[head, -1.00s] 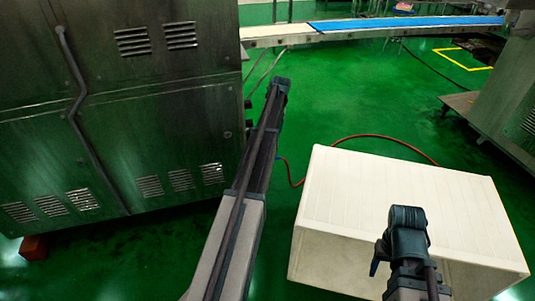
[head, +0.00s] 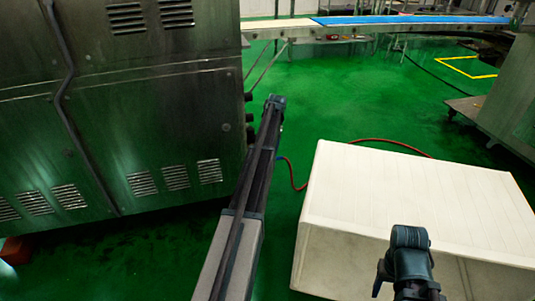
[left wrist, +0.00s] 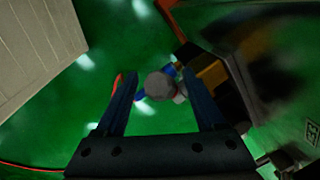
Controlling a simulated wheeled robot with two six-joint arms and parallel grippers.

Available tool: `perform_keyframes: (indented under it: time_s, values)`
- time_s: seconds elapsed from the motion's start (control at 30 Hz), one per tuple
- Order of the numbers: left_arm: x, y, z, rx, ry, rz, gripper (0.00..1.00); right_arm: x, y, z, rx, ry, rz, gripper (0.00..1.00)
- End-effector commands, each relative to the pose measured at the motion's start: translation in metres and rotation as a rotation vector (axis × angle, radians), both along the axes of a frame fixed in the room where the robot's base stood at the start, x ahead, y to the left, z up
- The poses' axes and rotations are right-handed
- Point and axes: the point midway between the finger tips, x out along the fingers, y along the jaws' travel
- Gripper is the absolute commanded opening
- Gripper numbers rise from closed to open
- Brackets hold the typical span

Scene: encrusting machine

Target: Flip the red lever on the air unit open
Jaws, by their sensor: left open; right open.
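My left gripper (left wrist: 162,95) is open in the left wrist view, its two dark fingers apart. Between and beyond them is a small fitting with a round grey top (left wrist: 159,85) and blue parts, which looks like the air unit. A red piece (left wrist: 118,83), perhaps the lever, shows partly behind the left finger. I see no contact between the fingers and the fitting. In the head view my left arm reaches beside the steel machine, and its gripper is hidden. My right gripper (head: 388,280) is low over the white box, apart from the machine; its jaws show poorly.
The steel machine (head: 150,120) stands on the left. The white box (head: 420,195) stands at right, with a red hose (head: 385,143) behind it. A yellow and black part (left wrist: 212,75) is close to the right finger. A conveyor (head: 400,20) runs across the back; green floor lies between.

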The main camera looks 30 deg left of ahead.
Motion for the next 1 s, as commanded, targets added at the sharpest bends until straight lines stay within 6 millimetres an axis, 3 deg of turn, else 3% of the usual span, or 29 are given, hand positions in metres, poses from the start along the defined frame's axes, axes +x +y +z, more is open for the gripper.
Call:
perform_keyframes:
  time_s: [0.23,0.63,1.0]
  values:
    - [-0.0002,0.0003,-0.0001,0.0,0.0,0.0,0.71,0.0,0.0,0.0,0.0,0.0,0.0,0.57]
    - [-0.0002,0.0003,-0.0001,0.0,0.0,0.0,0.0,0.0,0.0,-0.0001,0.0,0.0,0.0,0.57]
    - [-0.0001,0.0003,-0.0001,0.0,0.0,0.0,0.0,0.0,0.0,-0.0001,0.0,0.0,0.0,0.57]
